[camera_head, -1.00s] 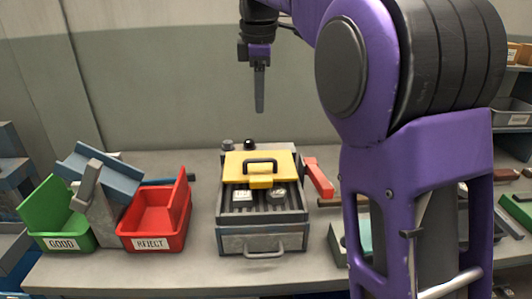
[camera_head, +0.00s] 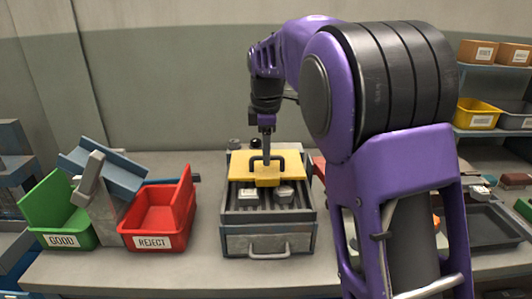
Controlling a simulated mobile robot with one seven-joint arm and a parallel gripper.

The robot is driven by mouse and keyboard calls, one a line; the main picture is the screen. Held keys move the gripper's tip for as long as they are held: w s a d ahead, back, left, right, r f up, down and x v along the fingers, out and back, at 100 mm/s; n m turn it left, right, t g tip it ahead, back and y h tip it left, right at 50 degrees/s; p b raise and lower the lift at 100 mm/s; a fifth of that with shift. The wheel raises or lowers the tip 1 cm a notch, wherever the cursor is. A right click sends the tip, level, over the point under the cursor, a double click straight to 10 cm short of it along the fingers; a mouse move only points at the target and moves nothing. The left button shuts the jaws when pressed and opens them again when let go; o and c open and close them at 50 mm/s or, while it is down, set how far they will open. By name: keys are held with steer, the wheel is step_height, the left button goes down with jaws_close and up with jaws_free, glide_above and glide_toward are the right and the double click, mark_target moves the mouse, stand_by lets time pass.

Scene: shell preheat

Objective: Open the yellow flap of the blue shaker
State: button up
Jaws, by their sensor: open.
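The shaker (camera_head: 268,240) is a blue-grey box on the bench, with a grey pull handle on its front. Its yellow flap (camera_head: 240,164) lies across the rear part of the top and carries a dark arched handle (camera_head: 282,163) and a yellow front tab. Two small pale parts (camera_head: 284,192) sit on the dark ribbed bed in front of the flap. My gripper (camera_head: 266,158) points down at the flap's handle, its fingertips at or just above the handle's middle. It is open. The fingers overlap the handle in this view, so I cannot tell whether they touch it.
A red REJECT bin (camera_head: 160,218) and a green GOOD bin (camera_head: 60,220) stand left of the shaker, with a tilted blue chute (camera_head: 104,170) between them. Dark knobs (camera_head: 256,143) stand behind the flap. My arm hides much of the bench to the right.

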steer(key=shift+f, duration=0.1)
jaws_close()
stand_by(1.4)
